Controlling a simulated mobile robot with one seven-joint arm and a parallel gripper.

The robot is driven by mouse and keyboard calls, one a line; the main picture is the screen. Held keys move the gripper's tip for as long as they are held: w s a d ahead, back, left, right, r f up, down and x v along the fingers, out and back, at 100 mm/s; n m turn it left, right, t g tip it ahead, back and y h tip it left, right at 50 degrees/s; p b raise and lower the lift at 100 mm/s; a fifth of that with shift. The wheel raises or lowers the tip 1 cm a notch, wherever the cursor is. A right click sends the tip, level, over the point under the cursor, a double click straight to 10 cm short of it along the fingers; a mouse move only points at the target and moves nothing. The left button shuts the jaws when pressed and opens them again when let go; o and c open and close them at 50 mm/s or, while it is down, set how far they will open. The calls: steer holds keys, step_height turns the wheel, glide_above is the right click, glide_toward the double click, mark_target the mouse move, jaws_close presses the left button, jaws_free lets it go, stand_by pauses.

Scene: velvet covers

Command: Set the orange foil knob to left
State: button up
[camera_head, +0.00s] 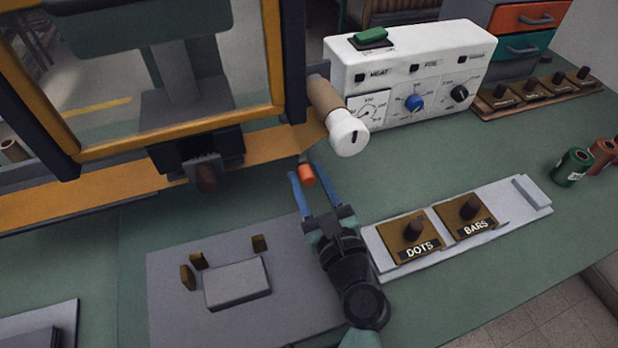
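A small orange cylinder (306,175), which may be the orange foil knob, sits below the machine's yellow crossbar at the end of a short grey stem. My gripper (303,173) has its two blue fingers spread, one on each side of this cylinder. I cannot tell whether the fingers touch it. The white control box (430,45) stands behind, with a blue knob (414,103) under its middle label and a black knob (459,93) at its right. The pointing direction of the orange cylinder is not visible.
A tan roll with a white end knob (348,134) juts out just above my gripper. The yellow-framed machine (60,120) fills the upper left. A white tray (510,225) holds the DOTS (404,240) and BARS (465,214) blocks at right. A grey plate (175,300) lies at left.

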jaws_close()
stand_by(1.1)
